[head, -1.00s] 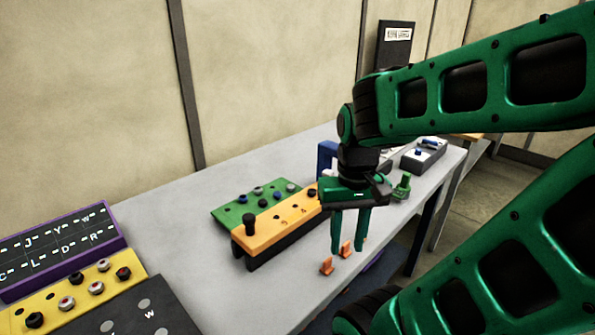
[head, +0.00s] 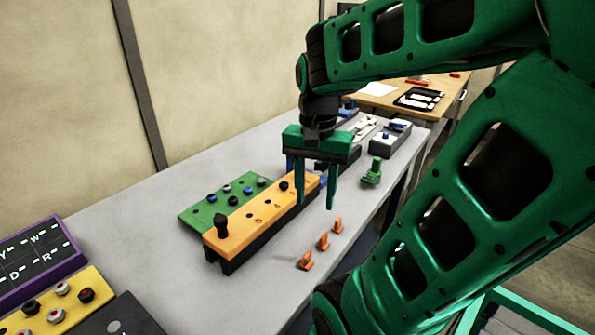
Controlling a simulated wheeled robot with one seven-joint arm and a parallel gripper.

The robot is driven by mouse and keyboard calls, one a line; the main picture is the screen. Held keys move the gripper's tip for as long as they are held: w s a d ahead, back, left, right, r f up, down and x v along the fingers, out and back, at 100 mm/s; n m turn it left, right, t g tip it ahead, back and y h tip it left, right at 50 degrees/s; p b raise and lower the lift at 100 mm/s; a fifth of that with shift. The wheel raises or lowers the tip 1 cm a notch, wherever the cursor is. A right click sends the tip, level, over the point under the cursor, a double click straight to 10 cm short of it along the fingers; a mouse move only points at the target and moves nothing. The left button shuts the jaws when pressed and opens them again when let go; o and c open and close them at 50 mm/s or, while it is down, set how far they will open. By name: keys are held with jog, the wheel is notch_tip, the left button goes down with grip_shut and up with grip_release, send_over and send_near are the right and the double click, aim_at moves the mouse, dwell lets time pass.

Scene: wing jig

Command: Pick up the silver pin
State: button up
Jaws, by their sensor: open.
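A green board (head: 190,216) on the grey table holds several small pins in dark, blue and grey tones. A greyish pin (head: 261,182) near its far right end looks like the silver one, but it is too small to be sure. My gripper (head: 316,205) is open and empty, fingers pointing down. In the picture it is to the right of the green board, near the right end of the orange-topped block (head: 258,217). It appears to be above the table. It hides part of a blue thing behind it.
The orange-topped block, with a tall black knob (head: 221,226), stands in front of the green board. Several orange clips (head: 323,241) stand near the table's front edge. A green part (head: 372,171) and grey fixtures (head: 390,140) are farther right. A yellow block (head: 66,308) is at lower left.

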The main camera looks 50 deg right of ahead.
jog(key=w+d+r+m, duration=0.2)
jog(key=w+d+m, duration=0.1)
jog(key=m, duration=0.3)
jog(key=w+d+r+m, duration=0.3)
jog(key=w+m, duration=0.3)
jog(key=w+d+r+m, duration=0.2)
jog(key=w+d+m, duration=0.1)
jog(key=m, duration=0.3)
jog(key=shift+w+d+r, duration=0.1)
jog(key=shift+w, duration=0.35)
jog(key=shift+w+d+r, duration=0.1)
jog(key=shift+w, duration=0.35)
jog(key=shift+m, duration=0.9)
jog(key=f, duration=0.4)
jog(key=shift+w+d+f, duration=0.35)
jog(key=shift+w, duration=0.05)
jog(key=shift+a+f, duration=0.15)
jog(key=shift+f, duration=1.3)
jog(key=shift+a+f, duration=0.1)
jog(key=shift+f, duration=1.3)
grip_shut()
